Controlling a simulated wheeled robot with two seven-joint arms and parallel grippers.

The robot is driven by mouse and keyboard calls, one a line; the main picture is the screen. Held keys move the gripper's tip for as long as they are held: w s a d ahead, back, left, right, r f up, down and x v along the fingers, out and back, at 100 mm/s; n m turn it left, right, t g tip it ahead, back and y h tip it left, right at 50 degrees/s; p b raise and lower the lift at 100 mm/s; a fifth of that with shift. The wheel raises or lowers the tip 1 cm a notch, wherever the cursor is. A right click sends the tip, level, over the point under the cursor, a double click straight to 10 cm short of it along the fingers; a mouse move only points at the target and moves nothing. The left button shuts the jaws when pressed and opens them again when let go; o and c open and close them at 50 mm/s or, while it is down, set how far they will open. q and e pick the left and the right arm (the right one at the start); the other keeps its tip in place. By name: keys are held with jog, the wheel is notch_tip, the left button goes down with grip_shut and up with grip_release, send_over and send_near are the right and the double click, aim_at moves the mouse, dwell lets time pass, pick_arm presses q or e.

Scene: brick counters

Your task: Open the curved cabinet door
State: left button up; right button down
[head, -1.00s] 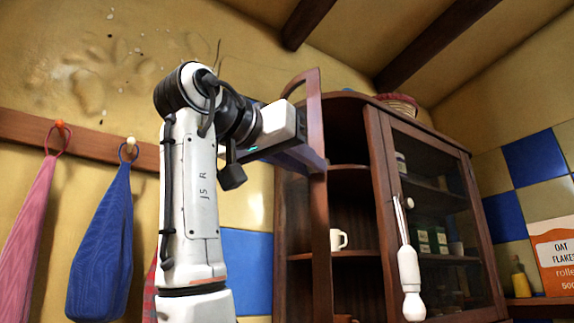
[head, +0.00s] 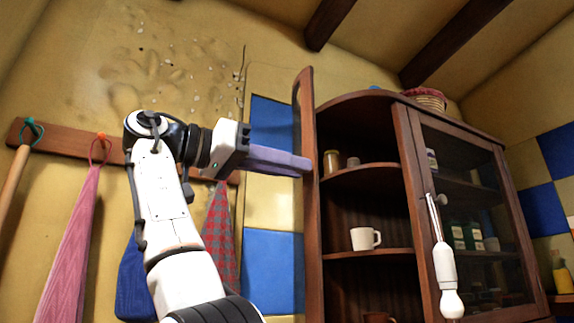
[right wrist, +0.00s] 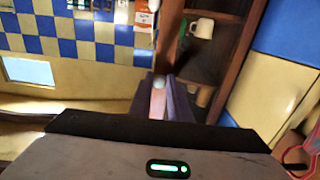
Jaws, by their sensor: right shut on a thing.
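The wooden cabinet (head: 407,150) stands against the wall on the right in the head view. Its curved door (head: 309,250) shows nearly edge-on at the cabinet's left side, swung out, with the shelves open to view. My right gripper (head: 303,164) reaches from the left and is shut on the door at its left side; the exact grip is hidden. In the right wrist view the purple fingers (right wrist: 173,98) extend toward the door, with a small pale round thing between them. My left gripper is not in view.
A white mug (head: 364,238) and jars (head: 332,162) stand on the open shelves. A glass door (head: 465,165) with a white utensil (head: 445,268) hanging before it is at right. Cloths (head: 72,235) hang from a wall rail at left. A basket (head: 427,98) sits on top.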

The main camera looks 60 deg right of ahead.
jog(key=shift+w, duration=0.1)
dwell(0.4)
jog(key=c, duration=1.7)
grip_release()
jog(key=shift+o, duration=0.2)
